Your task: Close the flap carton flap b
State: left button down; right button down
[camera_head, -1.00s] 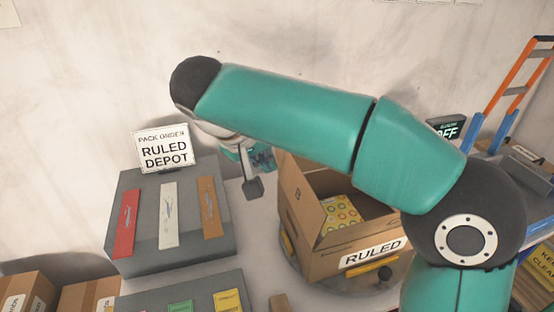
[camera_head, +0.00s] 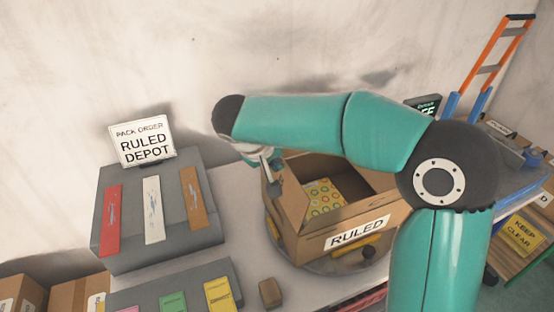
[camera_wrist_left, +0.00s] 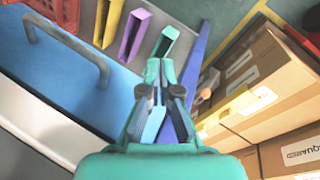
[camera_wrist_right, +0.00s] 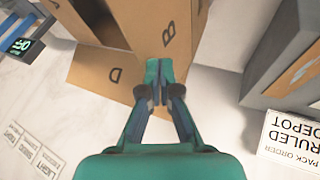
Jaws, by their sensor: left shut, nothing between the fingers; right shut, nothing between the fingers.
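The brown carton (camera_head: 350,238), labelled RULED, stands open with a yellow patterned item (camera_head: 322,196) inside. Its left flap (camera_head: 292,208) stands up. In the right wrist view, flap B (camera_wrist_right: 172,22) is upright in the picture and flap D (camera_wrist_right: 110,78) spreads out beside it. My right gripper (camera_head: 274,176) is shut and empty at the carton's left side. Its fingertips (camera_wrist_right: 160,68) overlap flap B's edge in the right wrist view; I cannot tell whether they touch. My left gripper (camera_wrist_left: 161,70) is shut and empty, away from the carton. My right arm hides the carton's far right part.
The carton sits on a round turntable (camera_head: 312,264). A grey stand (camera_head: 150,250) with coloured strips and a RULED DEPOT sign (camera_head: 146,141) stand to the left. A small brown block (camera_head: 270,292) lies in front. Cartons (camera_wrist_left: 250,75) and a blue lid (camera_wrist_left: 60,75) flank my left gripper.

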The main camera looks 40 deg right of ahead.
jog(key=shift+d+f, duration=0.1)
jog(key=shift+d, duration=0.15)
dwell(0.3)
jog(key=shift+d, duration=0.1)
